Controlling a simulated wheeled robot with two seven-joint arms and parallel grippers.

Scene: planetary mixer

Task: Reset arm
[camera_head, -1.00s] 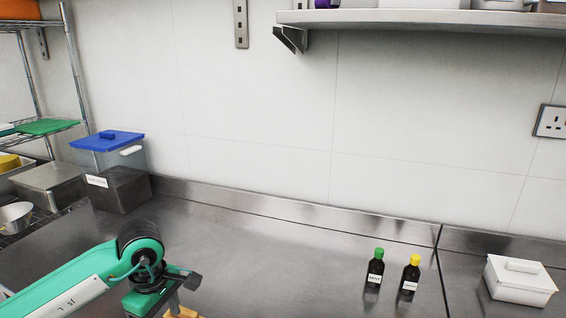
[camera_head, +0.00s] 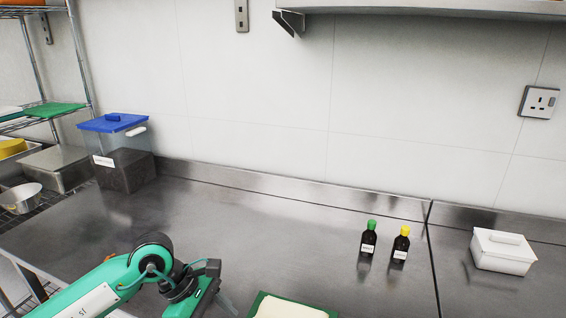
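My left arm comes in from the lower left over the steel counter (camera_head: 290,230). Its wrist shows, and part of my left gripper (camera_head: 215,295) is near the bottom edge; its fingertips are not clear enough to tell whether it is open or shut. A green-edged board or tray with a pale top (camera_head: 290,308) lies just right of it, cut off by the bottom edge. My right gripper is not in view.
Two dark bottles, one green-capped (camera_head: 369,240) and one yellow-capped (camera_head: 401,245), stand at the right. A white lidded box (camera_head: 503,251) is further right. A blue-lidded container (camera_head: 118,155) stands back left by a wire rack (camera_head: 85,60). The middle counter is clear.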

